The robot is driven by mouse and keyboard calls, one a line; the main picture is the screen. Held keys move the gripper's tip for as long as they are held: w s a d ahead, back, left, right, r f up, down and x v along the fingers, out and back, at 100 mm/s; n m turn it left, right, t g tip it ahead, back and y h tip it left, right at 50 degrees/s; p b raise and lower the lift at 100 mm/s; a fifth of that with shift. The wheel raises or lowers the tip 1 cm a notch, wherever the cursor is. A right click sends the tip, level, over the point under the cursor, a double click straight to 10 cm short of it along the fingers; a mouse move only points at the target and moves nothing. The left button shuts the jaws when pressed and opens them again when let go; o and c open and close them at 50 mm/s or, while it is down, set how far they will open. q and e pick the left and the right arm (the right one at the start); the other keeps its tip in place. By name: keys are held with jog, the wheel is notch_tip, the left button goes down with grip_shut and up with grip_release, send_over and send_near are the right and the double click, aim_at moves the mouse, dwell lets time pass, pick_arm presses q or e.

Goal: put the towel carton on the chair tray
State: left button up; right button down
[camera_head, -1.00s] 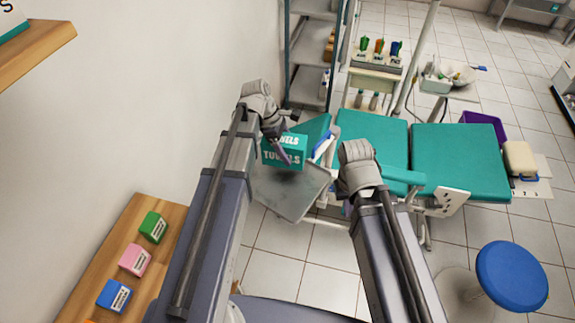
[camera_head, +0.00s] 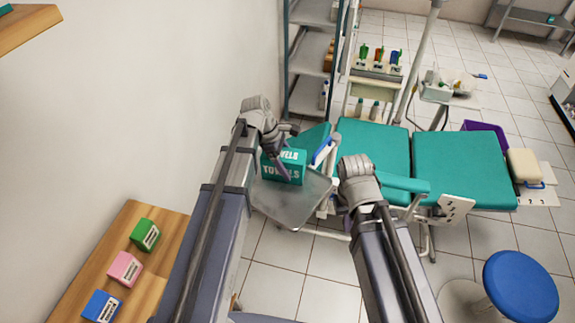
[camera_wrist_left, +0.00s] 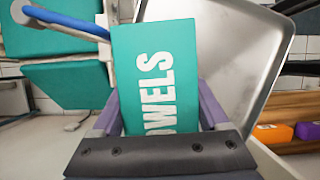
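The teal towel carton (camera_head: 284,168) with white lettering is between the fingers of my left gripper (camera_head: 279,150). In the left wrist view the carton (camera_wrist_left: 158,75) fills the space between the two purple fingers (camera_wrist_left: 160,110), which lie close along its sides. The grey metal chair tray (camera_head: 290,205) is directly under and around the carton in the head view; its raised rim also shows in the left wrist view (camera_wrist_left: 262,70). I cannot tell whether the carton's base touches the tray. My right gripper (camera_head: 347,208) is right of the tray, its fingers mostly hidden by its wrist.
The teal dental chair (camera_head: 372,145) extends to the right behind the tray. A wooden shelf (camera_head: 125,225) with green, pink and blue boxes is at the lower left. A metal rack (camera_head: 310,60) stands behind. A blue stool (camera_head: 520,285) is at the lower right.

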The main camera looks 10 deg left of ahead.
pick_arm(q)
jog(key=o, duration=0.3)
jog(key=shift+o, duration=0.2)
jog(key=shift+r, duration=0.1)
jog(key=shift+a+r+p, duration=0.1)
jog(key=shift+r+p, duration=0.3)
jog(key=shift+p, duration=0.15)
jog(key=p+v, duration=1)
jog(key=v, duration=0.1)
jog(key=shift+a+r, duration=0.15)
jog(key=shift+r, duration=0.05)
jog(key=s+d+m+y, duration=0.2)
jog(key=s+d+m, duration=0.4)
jog(key=m, duration=0.5)
jog(key=s+d+f+m+y, duration=0.1)
jog(key=s+d+m+y, duration=0.2)
jog(key=s+d+m, duration=0.4)
jog(key=s+m, duration=0.2)
jog(key=m, duration=0.2)
jog(key=shift+s+f+y, duration=0.3)
jog(key=shift+f, duration=0.05)
